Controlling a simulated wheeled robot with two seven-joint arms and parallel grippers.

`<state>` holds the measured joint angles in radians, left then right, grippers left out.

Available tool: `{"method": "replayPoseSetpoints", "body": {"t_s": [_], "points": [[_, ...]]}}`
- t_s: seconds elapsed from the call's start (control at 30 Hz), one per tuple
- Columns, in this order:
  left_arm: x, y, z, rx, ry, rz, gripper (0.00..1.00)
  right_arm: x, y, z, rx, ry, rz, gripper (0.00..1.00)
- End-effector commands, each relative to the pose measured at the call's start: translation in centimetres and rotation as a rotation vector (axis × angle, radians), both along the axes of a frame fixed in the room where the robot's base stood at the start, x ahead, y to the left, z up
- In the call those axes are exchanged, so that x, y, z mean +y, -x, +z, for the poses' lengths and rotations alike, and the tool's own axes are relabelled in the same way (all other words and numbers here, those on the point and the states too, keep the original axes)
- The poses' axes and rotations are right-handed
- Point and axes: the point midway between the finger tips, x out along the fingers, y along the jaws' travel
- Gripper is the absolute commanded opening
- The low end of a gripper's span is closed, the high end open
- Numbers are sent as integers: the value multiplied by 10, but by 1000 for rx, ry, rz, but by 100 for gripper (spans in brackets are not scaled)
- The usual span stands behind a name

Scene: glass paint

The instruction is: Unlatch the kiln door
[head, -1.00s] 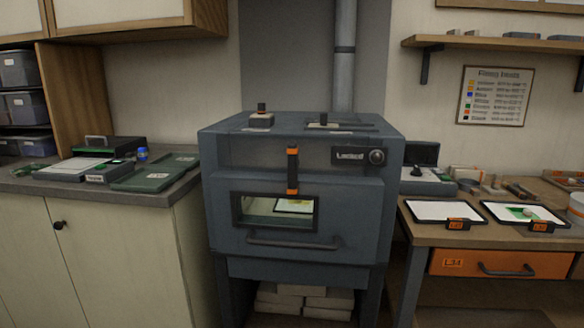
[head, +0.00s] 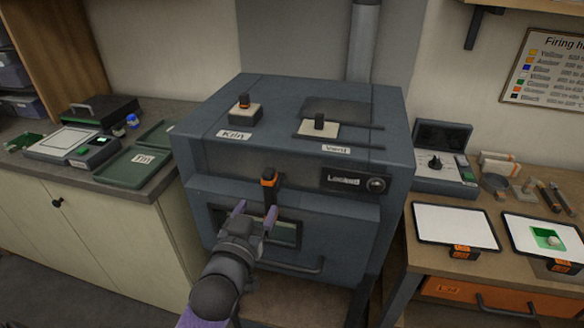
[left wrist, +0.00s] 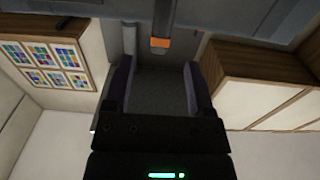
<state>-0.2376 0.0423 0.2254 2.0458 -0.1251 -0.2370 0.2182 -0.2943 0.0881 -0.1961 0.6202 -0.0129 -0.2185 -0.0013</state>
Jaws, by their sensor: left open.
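The grey-blue kiln (head: 290,165) stands in the middle of the head view with its door shut. Its latch (head: 269,190) is an upright black bar with an orange band near the top, at the door's upper edge. A panel beside it reads "Locked" (head: 343,181). My left gripper (head: 256,214) is open and empty in front of the door, by the latch's lower part. In the left wrist view the latch (left wrist: 163,18), with an orange end, lies beyond the open fingers (left wrist: 157,88), roughly centred between them. My arm hides part of the door window (head: 286,234). My right gripper is not in view.
A door handle bar (head: 297,268) runs below the window. Trays lie on the left counter (head: 165,187); the right bench (head: 412,218) holds panels and tools.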

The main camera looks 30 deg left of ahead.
Motion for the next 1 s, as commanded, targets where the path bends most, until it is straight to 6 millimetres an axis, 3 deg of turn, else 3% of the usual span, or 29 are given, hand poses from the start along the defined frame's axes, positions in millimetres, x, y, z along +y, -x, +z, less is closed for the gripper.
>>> {"method": "replayPoseSetpoints", "body": {"t_s": [0.2,0.33,0.5,0.73,0.77,1.0], "points": [[12,-51,-3,0,0,-1,71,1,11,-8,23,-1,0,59],[17,-73,-4,3,0,-2,71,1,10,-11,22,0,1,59],[20,-87,-4,4,0,-1,71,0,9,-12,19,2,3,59],[20,-88,-3,4,0,-2,71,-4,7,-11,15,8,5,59],[20,-88,-3,4,0,-2,68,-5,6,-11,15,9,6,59],[20,-88,-3,4,0,-2,18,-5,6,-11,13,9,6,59]]}}
